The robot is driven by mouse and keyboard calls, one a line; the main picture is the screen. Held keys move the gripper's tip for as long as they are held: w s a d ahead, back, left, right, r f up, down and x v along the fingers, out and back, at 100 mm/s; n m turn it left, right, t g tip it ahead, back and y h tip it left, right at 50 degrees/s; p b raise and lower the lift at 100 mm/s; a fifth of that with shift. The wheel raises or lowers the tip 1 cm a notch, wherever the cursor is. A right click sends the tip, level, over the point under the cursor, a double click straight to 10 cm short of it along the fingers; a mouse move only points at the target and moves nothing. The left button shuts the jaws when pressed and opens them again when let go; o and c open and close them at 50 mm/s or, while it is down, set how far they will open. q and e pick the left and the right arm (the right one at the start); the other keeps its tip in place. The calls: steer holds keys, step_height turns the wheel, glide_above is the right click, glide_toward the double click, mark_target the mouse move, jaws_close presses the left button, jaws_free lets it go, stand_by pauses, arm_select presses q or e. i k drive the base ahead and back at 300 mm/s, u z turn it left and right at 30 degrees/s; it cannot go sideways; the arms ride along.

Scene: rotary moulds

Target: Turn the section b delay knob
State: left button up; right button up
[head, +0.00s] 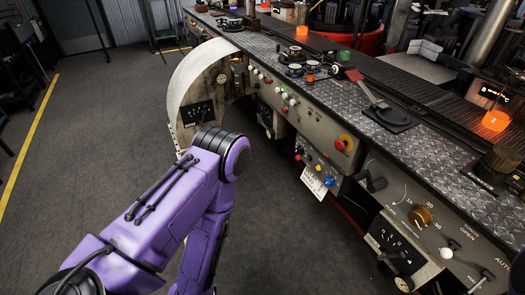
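The control panel front runs along the right side of the head view. A brass knob (420,216) with a numbered dial around it sits on the near panel; I cannot read whether it is the section b delay knob. Below it is a black plate (390,237) with a number scale. Farther back is another black plate (199,113) with small markings, beside a brass-coloured fitting (237,68). My purple left arm comes in from the lower left and bends back down at the lower edge; its gripper is out of view. No right gripper can be made out.
A curved pale guard (196,72) juts out at the back. A red-handled tool (366,88) lies on top. The floor left is clear.

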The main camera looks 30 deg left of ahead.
mark_target(300, 150)
steer(key=u, duration=2.4)
steer(key=i, duration=0.9)
steer(key=z, duration=2.85)
